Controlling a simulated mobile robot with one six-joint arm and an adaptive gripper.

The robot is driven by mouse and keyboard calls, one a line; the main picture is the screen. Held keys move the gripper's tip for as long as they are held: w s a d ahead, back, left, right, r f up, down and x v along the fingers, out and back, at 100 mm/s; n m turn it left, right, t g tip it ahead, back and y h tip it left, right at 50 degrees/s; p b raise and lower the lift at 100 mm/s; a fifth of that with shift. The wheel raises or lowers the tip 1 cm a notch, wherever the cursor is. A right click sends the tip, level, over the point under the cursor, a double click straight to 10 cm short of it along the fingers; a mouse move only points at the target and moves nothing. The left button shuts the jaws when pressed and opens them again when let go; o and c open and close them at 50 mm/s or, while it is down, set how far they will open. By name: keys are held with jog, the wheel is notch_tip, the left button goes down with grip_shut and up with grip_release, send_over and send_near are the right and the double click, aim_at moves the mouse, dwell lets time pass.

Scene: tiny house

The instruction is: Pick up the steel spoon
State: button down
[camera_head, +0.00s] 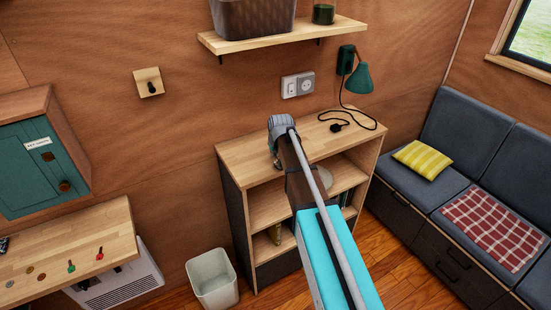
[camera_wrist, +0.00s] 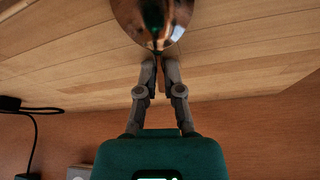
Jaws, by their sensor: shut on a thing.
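The steel spoon (camera_wrist: 152,18) shows at the top of the wrist view as a shiny, rounded surface with brown and green reflections, cut off by the frame's top edge. My gripper (camera_wrist: 157,62) is shut on the spoon, its two grey fingertips close together at the lower edge of the shiny part. Pale wooden boards lie behind it. In the head view my arm reaches over the wooden shelf unit (camera_head: 238,150), with its end at the unit's top.
A teal lamp (camera_head: 362,79) hangs on the wall, its black cord and plug (camera_head: 336,127) on the unit's right top. A wall shelf (camera_head: 290,36) is above. A white bin (camera_head: 212,279) stands on the floor at left, a grey sofa (camera_head: 455,140) at right.

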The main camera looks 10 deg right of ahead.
jog(key=shift+r, duration=0.15)
notch_tip(320, 180, up, 3)
jog(key=p, duration=0.3)
jog(key=s+d+r+p, duration=0.1)
jog(key=s+r+p, duration=0.8)
jog(key=s, duration=0.5)
jog(key=shift+d+r+p, duration=0.2)
jog(key=shift+r+p, duration=0.15)
jog(key=shift+p, duration=0.15)
